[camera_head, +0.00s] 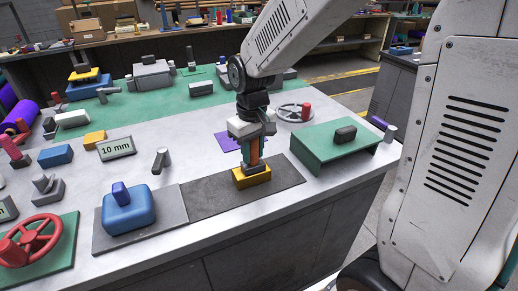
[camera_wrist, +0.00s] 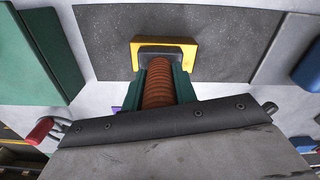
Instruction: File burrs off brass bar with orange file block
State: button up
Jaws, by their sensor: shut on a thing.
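My gripper (camera_head: 254,134) points down over the dark mat (camera_head: 217,196), its green fingers shut on an upright ribbed orange handle (camera_wrist: 158,84). In the head view the handle (camera_head: 253,158) rises over a yellow-orange block (camera_head: 252,177). The block also shows in the wrist view (camera_wrist: 190,54), with a dark grey piece between it and the handle. It appears to be the orange file block; whether it touches the mat I cannot tell. I cannot make out a separate brass bar under it.
A green stand (camera_head: 330,146) is close on the right. The bench's front edge is near.

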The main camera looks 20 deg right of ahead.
jog(key=shift+a, duration=0.25)
jog(key=shift+a, duration=0.15)
jog(key=shift+a+f, duration=0.1)
jog(key=shift+a, duration=1.55)
jog(key=shift+d, duration=0.15)
jog(key=shift+d+r, duration=0.1)
jog(key=shift+r, duration=0.7)
jog(key=shift+r, duration=0.1)
jog(key=shift+r, duration=2.4)
